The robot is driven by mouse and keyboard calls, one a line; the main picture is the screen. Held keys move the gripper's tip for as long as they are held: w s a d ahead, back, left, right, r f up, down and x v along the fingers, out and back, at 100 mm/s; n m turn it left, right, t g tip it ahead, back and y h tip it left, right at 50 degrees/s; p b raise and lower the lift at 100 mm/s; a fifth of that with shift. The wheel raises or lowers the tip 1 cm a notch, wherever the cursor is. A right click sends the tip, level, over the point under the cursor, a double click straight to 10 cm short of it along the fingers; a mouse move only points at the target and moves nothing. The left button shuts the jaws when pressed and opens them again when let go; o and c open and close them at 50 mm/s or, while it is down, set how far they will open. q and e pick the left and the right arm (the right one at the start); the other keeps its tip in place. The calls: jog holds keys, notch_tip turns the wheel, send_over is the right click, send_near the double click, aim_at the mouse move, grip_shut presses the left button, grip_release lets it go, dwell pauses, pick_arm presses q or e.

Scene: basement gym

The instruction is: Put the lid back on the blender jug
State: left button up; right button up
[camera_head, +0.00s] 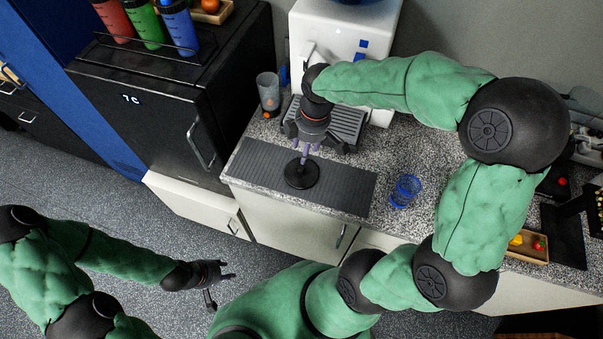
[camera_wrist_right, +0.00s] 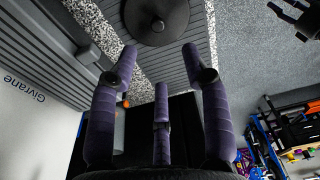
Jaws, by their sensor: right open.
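A round black lid (camera_head: 301,174) with a small knob lies on the dark ribbed mat on the counter; it also shows at the top of the right wrist view (camera_wrist_right: 157,20). My right gripper (camera_head: 307,151) is open and empty, its purple fingers pointing down just above and behind the lid, apart from it in the wrist view. My left gripper (camera_head: 222,281) is open and empty over the floor, far from the lid.
The ribbed mat (camera_head: 345,190) lies along the counter's front edge. A blue glass (camera_head: 405,190) stands to its right. A white water dispenser (camera_head: 345,45) with a drip tray stands behind my right gripper. A black fridge (camera_head: 150,100) carries colored bottles at the left.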

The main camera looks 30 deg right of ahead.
jog(key=b, duration=0.1)
send_over(302, 169)
notch_tip(302, 169, down, 6)
jog(key=shift+s+d+r, duration=0.1)
jog(key=shift+d+r, duration=0.05)
jog(key=shift+r, duration=0.1)
jog(key=f+b, duration=0.2)
jog(key=f, duration=0.3)
jog(key=shift+w+f, duration=0.1)
jog(key=shift+w, duration=0.1)
grip_shut()
